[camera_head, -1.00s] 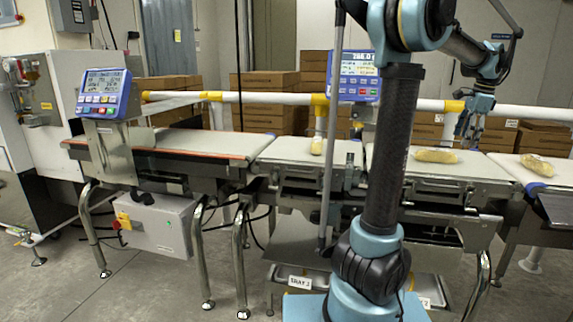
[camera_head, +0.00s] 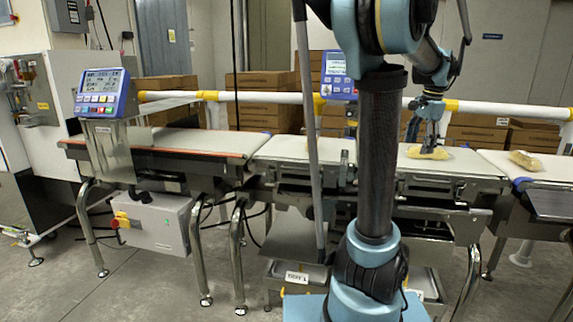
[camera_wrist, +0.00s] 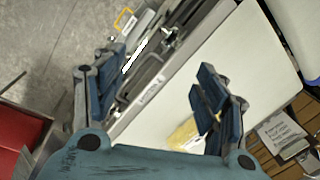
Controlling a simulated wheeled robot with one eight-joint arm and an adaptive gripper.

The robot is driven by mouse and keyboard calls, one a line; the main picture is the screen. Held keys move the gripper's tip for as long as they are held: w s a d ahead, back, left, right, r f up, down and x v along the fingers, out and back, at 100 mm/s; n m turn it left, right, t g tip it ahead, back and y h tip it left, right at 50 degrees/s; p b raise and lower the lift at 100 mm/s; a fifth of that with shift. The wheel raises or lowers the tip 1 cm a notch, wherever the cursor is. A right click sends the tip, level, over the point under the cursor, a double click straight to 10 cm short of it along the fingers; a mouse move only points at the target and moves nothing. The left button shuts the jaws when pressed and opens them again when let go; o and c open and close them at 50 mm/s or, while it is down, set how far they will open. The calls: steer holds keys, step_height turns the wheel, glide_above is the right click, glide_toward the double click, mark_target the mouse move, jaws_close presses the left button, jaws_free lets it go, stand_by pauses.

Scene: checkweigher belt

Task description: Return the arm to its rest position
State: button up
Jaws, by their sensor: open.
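My gripper (camera_head: 430,146) is over the weighing belt in the head view, its fingers pointing down at a pale yellow packet (camera_head: 441,154). In the wrist view my gripper (camera_wrist: 158,82) has its two dark blue fingers wide apart, with nothing held between them. The packet (camera_wrist: 184,134) shows there low in the picture, by the right finger and partly hidden by my gripper's body. I cannot tell whether a finger touches it. My arm bends from its upright column out to the right over the belt.
Another packet (camera_head: 526,160) lies on the right-hand belt (camera_head: 490,158). A white and yellow rail (camera_head: 250,97) runs behind the belts, near my arm. A blue display (camera_head: 339,76) stands behind my column. Brown boxes (camera_head: 262,100) are stacked at the back. The left belt (camera_head: 185,141) is bare.

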steer(key=s+a+f+n, duration=0.6)
steer(key=s+a+f, duration=0.1)
steer(key=a, duration=0.4)
steer(key=s+a+f+n, duration=0.5)
steer(key=s+a+f, duration=0.2)
steer(key=a, duration=0.4)
steer(key=s+a+f+n, duration=0.4)
steer(key=s+f, duration=0.2)
steer(key=f, duration=0.2)
steer(key=shift+s+a+f+n+t, duration=0.2)
steer(key=shift+f+n+t, duration=0.1)
steer(key=shift+f+n, duration=0.1)
steer(key=shift+w+f, duration=0.15)
steer(key=shift+w, duration=0.3)
stand_by(1.1)
steer(key=shift+d, duration=0.15)
